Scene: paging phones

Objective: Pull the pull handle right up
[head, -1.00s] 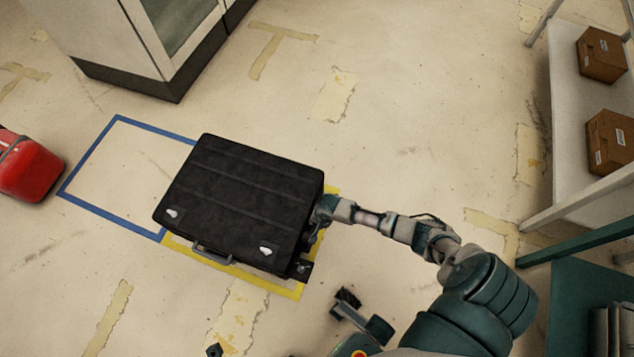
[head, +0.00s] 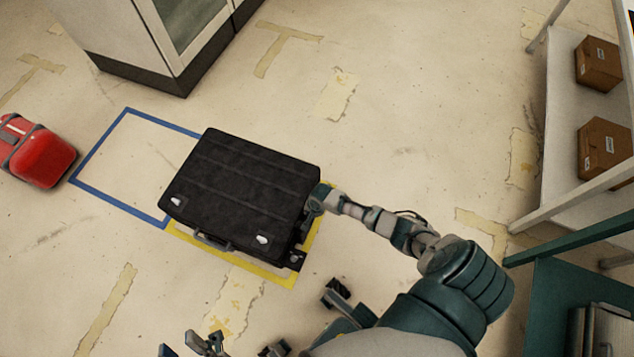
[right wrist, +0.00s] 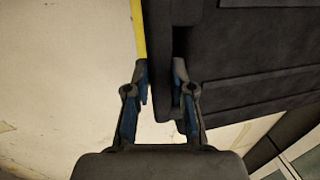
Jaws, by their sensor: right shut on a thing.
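A black suitcase (head: 245,180) lies flat on the floor, inside a yellow taped outline. A carry grip (head: 213,241) is on its near side. My right gripper (head: 313,202) is at the suitcase's right end. In the right wrist view, my right gripper (right wrist: 160,88) has its two fingers on either side of a dark bar, the pull handle (right wrist: 162,105), beside the black case body (right wrist: 255,55). The handle's full length is hidden in the head view. My left gripper (head: 206,343) shows partly at the bottom edge, away from the suitcase; its jaw opening is unclear.
A blue taped outline (head: 95,147) is left of the suitcase, with a red suitcase (head: 42,158) beyond it. A white cabinet (head: 150,45) stands at the back. A shelf with brown boxes (head: 603,150) is on the right. The floor between is clear.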

